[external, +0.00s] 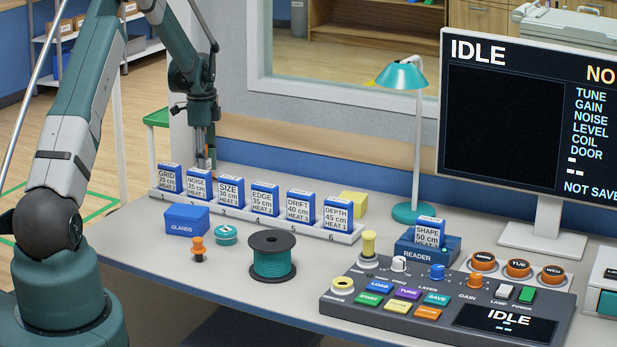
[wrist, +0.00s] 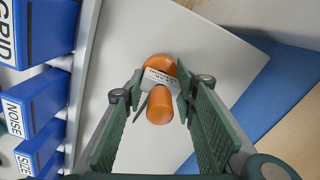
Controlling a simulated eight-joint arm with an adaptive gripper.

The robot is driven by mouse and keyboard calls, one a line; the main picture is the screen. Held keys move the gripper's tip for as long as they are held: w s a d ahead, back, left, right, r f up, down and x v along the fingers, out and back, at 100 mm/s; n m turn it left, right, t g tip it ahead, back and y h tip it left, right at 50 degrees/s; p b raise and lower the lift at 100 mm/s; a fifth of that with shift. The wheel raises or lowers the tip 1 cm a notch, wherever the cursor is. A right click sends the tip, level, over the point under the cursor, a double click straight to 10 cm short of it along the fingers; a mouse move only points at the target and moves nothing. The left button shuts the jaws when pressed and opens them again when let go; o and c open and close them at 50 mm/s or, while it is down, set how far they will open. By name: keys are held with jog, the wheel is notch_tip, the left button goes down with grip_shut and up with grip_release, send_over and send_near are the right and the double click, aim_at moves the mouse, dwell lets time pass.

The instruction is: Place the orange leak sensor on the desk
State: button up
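An orange piece with a pale printed label, which looks like the leak sensor (wrist: 160,115), is on the grey desk (wrist: 125,28) in the wrist view. My gripper (wrist: 158,88) is open, with one finger on each side of the sensor and the sensor's lower end between them. I cannot tell whether the right finger touches it.
A rack (external: 345,238) of several blue boxes (external: 198,184) stands close to my gripper. A teal lamp (external: 410,212), a yellow block (external: 354,204), a wire spool (external: 273,256), a blue GLANDS box (external: 186,219) and a small orange part (external: 198,250) are also there.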

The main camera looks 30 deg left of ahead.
jog(key=shift+r, duration=0.1)
notch_tip(320, 180, up, 12)
jog(key=shift+r+p, duration=0.1)
jog(key=shift+p, duration=0.7)
dwell(0.8)
jog(key=shift+s+d+r, duration=0.2)
jog(key=shift+d+r, duration=0.15)
jog(key=shift+r, duration=0.15)
jog(key=s+d+r+n+t, duration=0.2)
jog(key=s+d+r+n, duration=0.1)
jog(key=s+d+r, duration=0.7)
jog(key=s+d+r+n+t, duration=0.1)
jog(key=s+d+r+n, duration=0.3)
jog(key=s+d+r, duration=0.6)
jog(key=s+d+n+t, duration=0.2)
jog(key=s+d+n, duration=0.1)
jog(key=s, duration=1.2)
jog(key=s+d+f+n+t, duration=0.1)
jog(key=s+d, duration=0.5)
jog(key=s, duration=1)
jog(key=n+t, duration=0.1)
jog(key=n, duration=0.1)
jog(key=shift+s+d+f+n, duration=0.15)
jog(key=shift+n, duration=0.15)
